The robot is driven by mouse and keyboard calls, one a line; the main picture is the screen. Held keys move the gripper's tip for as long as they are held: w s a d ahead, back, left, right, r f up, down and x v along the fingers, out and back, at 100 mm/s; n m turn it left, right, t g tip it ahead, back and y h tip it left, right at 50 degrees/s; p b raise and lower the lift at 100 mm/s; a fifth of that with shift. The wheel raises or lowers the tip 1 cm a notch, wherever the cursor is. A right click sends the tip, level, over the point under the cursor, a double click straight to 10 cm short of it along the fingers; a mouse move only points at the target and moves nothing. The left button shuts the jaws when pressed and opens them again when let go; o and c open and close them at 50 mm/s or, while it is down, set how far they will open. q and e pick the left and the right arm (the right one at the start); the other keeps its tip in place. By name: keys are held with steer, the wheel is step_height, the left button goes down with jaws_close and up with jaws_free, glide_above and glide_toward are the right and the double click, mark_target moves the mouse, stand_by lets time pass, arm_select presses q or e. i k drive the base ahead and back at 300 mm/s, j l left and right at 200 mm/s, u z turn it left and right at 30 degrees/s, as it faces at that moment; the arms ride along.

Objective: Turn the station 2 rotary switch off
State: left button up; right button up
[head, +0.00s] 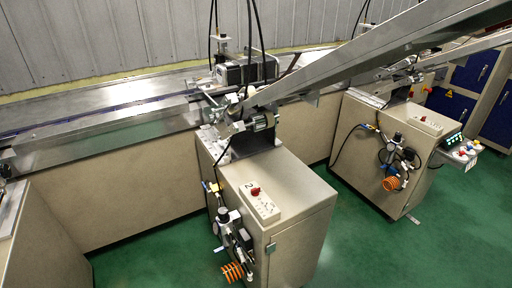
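The station 2 control panel (262,206) is a pale plate marked "2" on top of the beige cabinet (306,206) in the middle of the head view. A small red rotary switch (256,191) stands near the panel's far end. Its pointing direction is too small to read. Smaller marks or buttons on the panel are also too small to make out. Neither of my grippers shows in the head view, and nothing touches the switch.
A similar cabinet (388,170) with its own panel (425,121) stands to the right. Metal chutes (370,52) slope above. Hoses and an orange coil (232,272) hang on the near cabinet's left side. Green floor (385,245) is clear in front and between cabinets.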

mark_target(255, 191)
steer(key=i+j+z, duration=0.15)
steer(key=i+j, duration=0.15)
steer(key=i+j+z, duration=0.35)
steer(key=i+j, duration=0.25)
steer(key=j, duration=0.15)
steer(key=i+j+z, duration=0.2)
steer(key=j, duration=0.25)
steer(key=i+j+z, duration=0.15)
steer(key=j, duration=0.3)
steer(key=i, duration=0.1)
